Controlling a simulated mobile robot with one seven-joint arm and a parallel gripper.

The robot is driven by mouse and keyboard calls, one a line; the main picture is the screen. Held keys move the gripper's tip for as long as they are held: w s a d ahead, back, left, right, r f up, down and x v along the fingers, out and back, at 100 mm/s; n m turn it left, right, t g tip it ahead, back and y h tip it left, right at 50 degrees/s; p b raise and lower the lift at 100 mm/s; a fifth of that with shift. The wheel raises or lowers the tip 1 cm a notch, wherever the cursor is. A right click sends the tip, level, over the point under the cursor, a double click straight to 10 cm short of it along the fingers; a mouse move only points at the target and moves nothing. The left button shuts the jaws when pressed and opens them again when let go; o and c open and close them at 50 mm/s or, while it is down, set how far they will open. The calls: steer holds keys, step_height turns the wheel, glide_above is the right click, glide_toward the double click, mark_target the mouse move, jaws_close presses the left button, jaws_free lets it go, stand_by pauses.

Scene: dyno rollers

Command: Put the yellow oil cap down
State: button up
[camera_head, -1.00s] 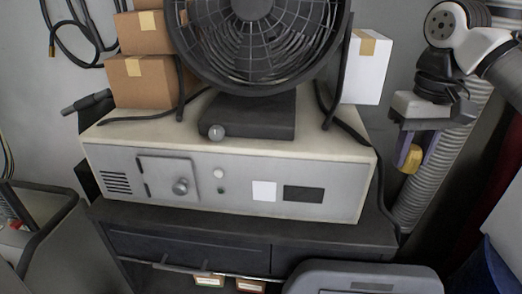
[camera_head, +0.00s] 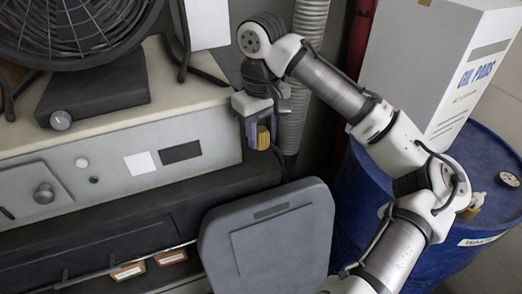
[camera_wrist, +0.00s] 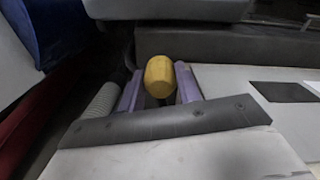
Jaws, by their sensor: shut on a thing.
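The yellow oil cap (camera_head: 263,137) is held between the purple-grey fingers of my gripper (camera_head: 262,132), to the right of the grey machine's right end. In the wrist view the cap (camera_wrist: 160,76) sits between the two fingers of my gripper (camera_wrist: 160,92), its rounded yellow end showing. The cap is off any surface, as far as the views show. Its lower part is partly hidden by the fingers.
A grey lidded bin (camera_head: 268,245) stands below my gripper. A blue drum (camera_head: 355,195) with a white oil-pads box (camera_head: 425,60) is at the right. A ribbed hose (camera_head: 308,40) hangs behind.

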mark_target(261, 164)
steer(key=shift+f, duration=3.05)
steer(key=o, duration=1.1)
steer(key=shift+f, duration=0.1)
steer(key=shift+c, duration=0.2)
